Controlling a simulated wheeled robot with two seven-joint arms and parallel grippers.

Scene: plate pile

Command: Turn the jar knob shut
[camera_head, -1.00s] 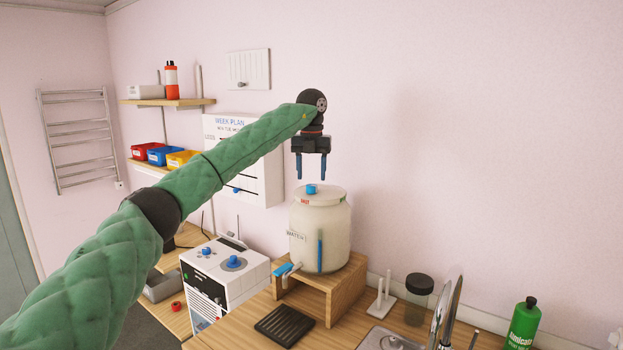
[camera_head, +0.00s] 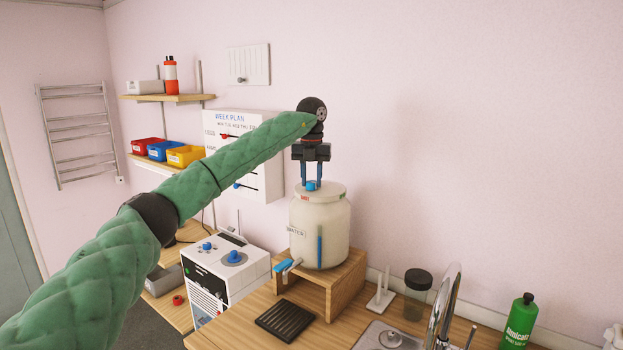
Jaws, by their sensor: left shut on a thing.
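The cream water jar (camera_head: 337,239) stands upright on a wooden stand on the counter. Its small blue knob (camera_head: 310,186) sits on top of the lid, with a red mark and a green mark on the lid's rim. My left gripper (camera_head: 311,184) points straight down above the lid, its two blue fingers on either side of the knob and shut on it. The jar has a blue-handled tap (camera_head: 284,266) low at its front left and a blue upright strip on its front. My right gripper is out of view.
A wooden stand (camera_head: 347,287) bears the jar. A black slotted tray (camera_head: 285,320) lies in front. A white machine with blue knobs (camera_head: 232,275) is at left. A dark-lidded glass jar (camera_head: 416,293), a tap and a green bottle (camera_head: 520,325) are at right.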

